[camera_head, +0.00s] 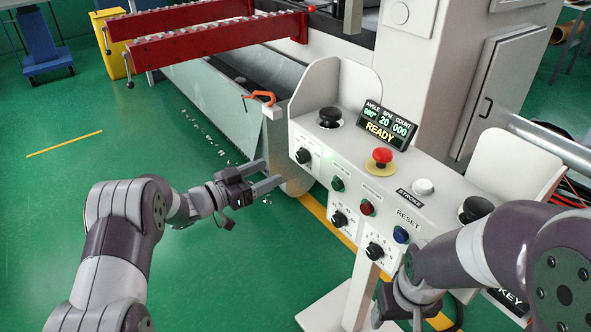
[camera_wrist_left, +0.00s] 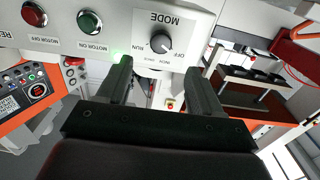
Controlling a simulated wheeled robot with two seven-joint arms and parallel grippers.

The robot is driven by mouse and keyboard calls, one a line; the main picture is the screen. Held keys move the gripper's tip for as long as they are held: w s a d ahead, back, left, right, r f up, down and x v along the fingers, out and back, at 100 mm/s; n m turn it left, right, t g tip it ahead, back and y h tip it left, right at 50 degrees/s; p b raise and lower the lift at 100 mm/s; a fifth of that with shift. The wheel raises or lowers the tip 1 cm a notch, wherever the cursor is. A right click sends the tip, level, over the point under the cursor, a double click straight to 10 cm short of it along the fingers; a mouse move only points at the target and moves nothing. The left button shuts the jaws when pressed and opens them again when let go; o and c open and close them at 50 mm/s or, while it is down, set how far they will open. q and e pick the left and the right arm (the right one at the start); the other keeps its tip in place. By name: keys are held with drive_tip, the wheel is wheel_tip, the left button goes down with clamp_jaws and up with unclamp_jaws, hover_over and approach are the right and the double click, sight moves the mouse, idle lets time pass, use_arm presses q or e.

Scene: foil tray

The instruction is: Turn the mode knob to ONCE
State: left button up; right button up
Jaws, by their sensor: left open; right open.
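The black mode knob (camera_head: 303,156) is on the upper left of the white control panel's (camera_head: 330,172) front. In the left wrist view, where text is upside down, the mode knob (camera_wrist_left: 161,43) sits among the labels OFF, INCH, ONCE and RUN. Which label its pointer faces is hard to tell. My left gripper (camera_head: 268,176) is open and empty, left of the panel and a little below the knob, apart from it. Its two fingers (camera_wrist_left: 163,82) show below the knob in the wrist view. My right gripper (camera_head: 415,315) is open at the panel's lower right, partly hidden by my arm.
Green (camera_head: 337,184) and red (camera_head: 367,208) buttons, a blue reset button (camera_head: 401,235) and two other knobs share the panel front. A red mushroom button (camera_head: 382,156) and a READY display (camera_head: 388,125) are on top.

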sight(299, 158)
use_arm(q)
drive_tip(key=b+x, duration=0.2)
drive_tip(key=x, duration=0.7)
drive_tip(key=shift+f, duration=0.1)
drive_tip(key=shift+w+d, duration=0.3)
drive_tip(key=c, duration=1.1)
drive_tip(key=shift+o, duration=0.2)
